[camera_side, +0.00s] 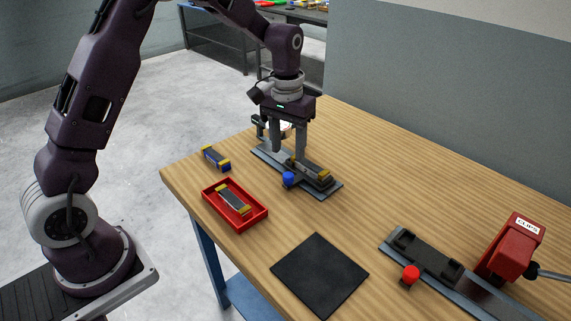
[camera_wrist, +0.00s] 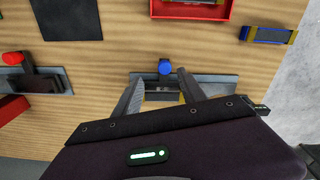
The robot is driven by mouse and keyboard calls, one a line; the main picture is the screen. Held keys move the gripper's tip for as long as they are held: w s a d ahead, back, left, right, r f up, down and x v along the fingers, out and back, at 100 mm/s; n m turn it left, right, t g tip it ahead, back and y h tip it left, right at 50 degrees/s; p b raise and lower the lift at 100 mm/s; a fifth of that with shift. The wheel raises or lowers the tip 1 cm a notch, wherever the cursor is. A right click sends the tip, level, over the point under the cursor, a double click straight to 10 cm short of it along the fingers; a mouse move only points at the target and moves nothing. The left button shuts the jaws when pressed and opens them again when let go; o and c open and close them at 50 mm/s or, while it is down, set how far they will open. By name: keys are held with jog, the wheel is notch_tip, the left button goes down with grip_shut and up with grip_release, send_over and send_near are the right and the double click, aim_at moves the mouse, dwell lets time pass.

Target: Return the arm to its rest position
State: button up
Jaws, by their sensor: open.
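My gripper (camera_side: 287,152) hangs pointing down over a grey fixture plate (camera_side: 325,190) near the table's far left edge. Its two fingers are apart, with nothing held between them. A dark block with yellow ends (camera_side: 311,168) sits in the fixture, close beside the fingers. A blue knob (camera_side: 288,179) stands at the fixture's near side. In the wrist view my gripper (camera_wrist: 160,76) shows its fingers spread on either side of the blue knob (camera_wrist: 165,67) and part of the block. Whether the fingers touch the block is unclear.
A red tray (camera_side: 236,225) holds a similar yellow-ended block. Another blue-and-yellow block (camera_side: 215,158) lies by the left edge. A black mat (camera_side: 318,276) lies in front. A second fixture with a red knob (camera_side: 410,273) and a red "CLIPS" device (camera_side: 508,250) stand right. The table's middle is clear.

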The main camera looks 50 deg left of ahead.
jog(key=s+d+r+t, duration=0.2)
jog(key=s+r, duration=0.5)
jog(key=r, duration=0.3)
jog(key=s+d+r+m+t, duration=0.1)
jog(key=s+r, duration=0.1)
jog(key=s, duration=0.9)
jog(key=s+d+r+m+t, duration=0.1)
jog(key=s+r+t, duration=0.1)
jog(key=s, duration=0.8)
jog(key=shift+s+d+r+m, duration=0.2)
jog(key=shift+s+d+m, duration=0.1)
jog(key=shift+s+m, duration=0.1)
